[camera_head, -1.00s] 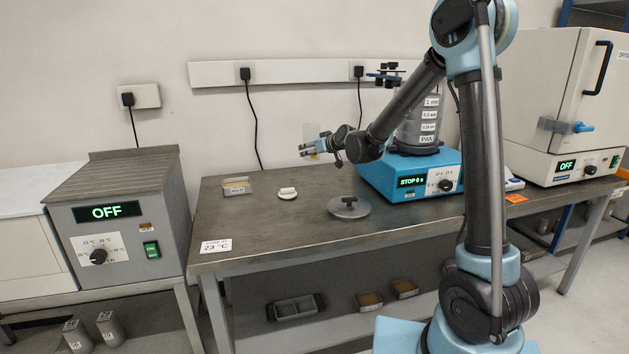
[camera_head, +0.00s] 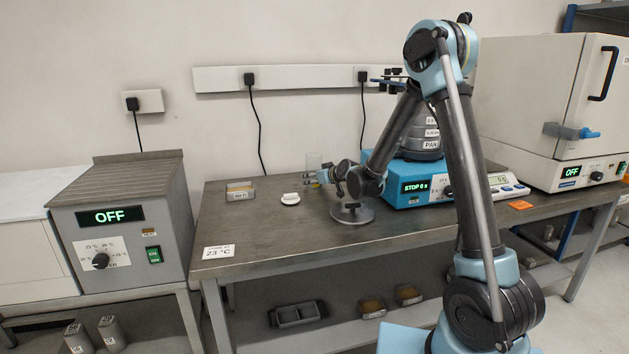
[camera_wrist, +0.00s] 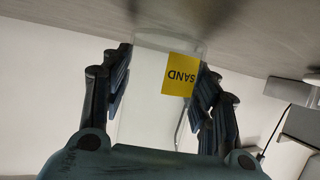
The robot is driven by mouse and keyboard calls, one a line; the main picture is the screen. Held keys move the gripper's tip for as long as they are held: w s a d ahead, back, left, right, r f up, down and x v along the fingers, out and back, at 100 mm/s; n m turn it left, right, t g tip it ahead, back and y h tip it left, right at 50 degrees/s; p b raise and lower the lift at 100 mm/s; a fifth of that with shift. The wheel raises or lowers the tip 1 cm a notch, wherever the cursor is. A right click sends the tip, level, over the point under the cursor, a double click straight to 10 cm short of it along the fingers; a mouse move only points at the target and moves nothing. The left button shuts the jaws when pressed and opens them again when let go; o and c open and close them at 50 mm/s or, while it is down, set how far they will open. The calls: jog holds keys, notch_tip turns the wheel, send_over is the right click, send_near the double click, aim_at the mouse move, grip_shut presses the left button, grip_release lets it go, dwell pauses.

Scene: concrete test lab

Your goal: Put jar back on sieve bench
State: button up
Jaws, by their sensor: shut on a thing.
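The jar (camera_head: 313,160) is clear, with a yellow SAND label that shows upside down in the wrist view (camera_wrist: 181,76). My gripper (camera_head: 318,177) is shut on it, with the fingers on both sides of its wall. The jar is low over the rear middle of the sieve bench (camera_head: 255,228), whose grey top fills the upper part of the wrist view (camera_wrist: 240,30). I cannot tell whether its base touches the bench. In the head view my fingers hide the jar's lower part.
A grey knobbed disc (camera_head: 352,213) lies in front, near my wrist. The blue sieve shaker (camera_head: 405,190) stands to the right.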

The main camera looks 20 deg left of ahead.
jog(key=o, duration=1.4)
jog(key=shift+f, duration=0.1)
jog(key=v, duration=1.2)
jog(key=shift+d, duration=0.1)
